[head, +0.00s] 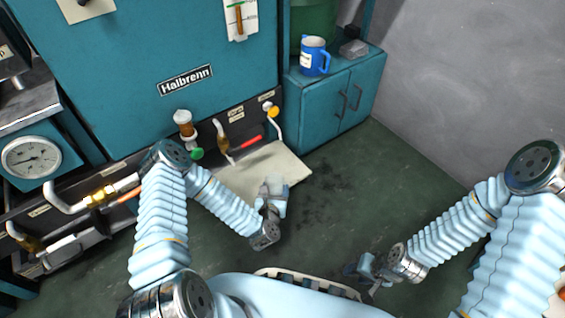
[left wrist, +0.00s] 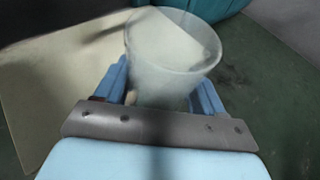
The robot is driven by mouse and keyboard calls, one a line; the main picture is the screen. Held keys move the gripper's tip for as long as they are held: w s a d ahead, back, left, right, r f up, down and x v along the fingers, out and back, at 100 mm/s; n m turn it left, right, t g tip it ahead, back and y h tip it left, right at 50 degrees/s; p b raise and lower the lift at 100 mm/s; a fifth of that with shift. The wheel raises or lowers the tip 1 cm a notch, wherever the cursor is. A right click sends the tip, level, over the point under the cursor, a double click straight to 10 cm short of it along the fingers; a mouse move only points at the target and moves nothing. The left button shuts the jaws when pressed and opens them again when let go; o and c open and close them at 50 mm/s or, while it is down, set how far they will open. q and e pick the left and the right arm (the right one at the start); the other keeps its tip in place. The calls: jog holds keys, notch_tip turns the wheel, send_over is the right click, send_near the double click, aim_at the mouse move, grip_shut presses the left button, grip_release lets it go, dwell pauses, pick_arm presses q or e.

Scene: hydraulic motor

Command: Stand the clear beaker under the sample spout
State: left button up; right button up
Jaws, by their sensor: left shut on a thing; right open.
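My left gripper (head: 272,204) is shut on the clear beaker (head: 273,187), held over the near edge of a cream sheet on the floor. In the left wrist view the beaker (left wrist: 168,45) is seen from above, its round rim open, between the blue fingers of the gripper (left wrist: 162,88). Several outlets line the machine front behind it: a bent pipe with an orange-yellow knob (head: 272,111), a brass spout with a red lever (head: 224,140), and a fitting with a green knob (head: 196,154). Their labels are unreadable, so I cannot tell which is the sample spout. My right gripper (head: 366,268) is open and empty.
The cream sheet (head: 240,183) lies below the outlets. A teal cabinet (head: 318,108) at right carries a blue jug (head: 313,57) and a grey block (head: 354,48). A pressure gauge (head: 32,157) and brass piping (head: 100,196) are at left. The floor at right is clear.

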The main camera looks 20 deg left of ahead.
pick_arm(q)
jog(key=shift+w+f, duration=0.2)
jog(key=shift+f, duration=0.35)
jog(key=shift+w+f, duration=0.15)
jog(key=shift+f, duration=0.4)
jog(key=b, duration=0.2)
send_over(283, 164)
jog(key=s, duration=0.4)
jog(key=shift+d, duration=0.15)
jog(key=w+b, duration=0.1)
jog(key=w, duration=0.3)
jog(key=shift+a, duration=0.2)
jog(key=shift+f, duration=0.7)
jog(key=shift+f, duration=0.15)
jog(key=o, duration=1)
